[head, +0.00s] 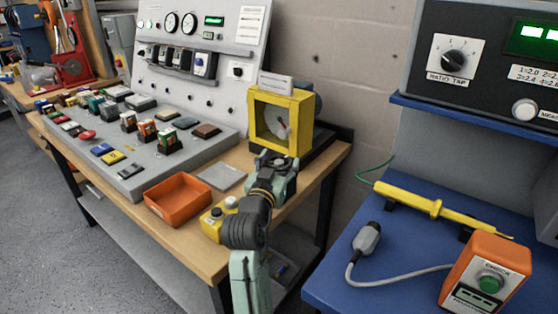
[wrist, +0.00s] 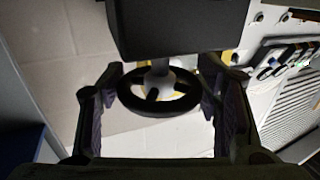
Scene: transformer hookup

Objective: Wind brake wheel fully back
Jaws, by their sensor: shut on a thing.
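The brake wheel (wrist: 160,108) is a black spoked handwheel on a pale shaft, in the middle of the wrist view. My gripper (head: 272,162) is in front of the yellow-framed unit (head: 258,131) at the bench's right end in the head view. Its two fingers stand on either side of the wheel in the wrist view and are shut on it. In the head view the wheel cannot be made out behind my gripper. A pale face with a red mark shows inside the yellow frame.
An orange tray (head: 178,221) and a yellow button box (head: 212,226) lie on the wooden bench near my arm. A grey control console (head: 165,168) fills its left part. A blue bench (head: 400,260) with a yellow probe (head: 405,198) and orange box (head: 508,256) stands right.

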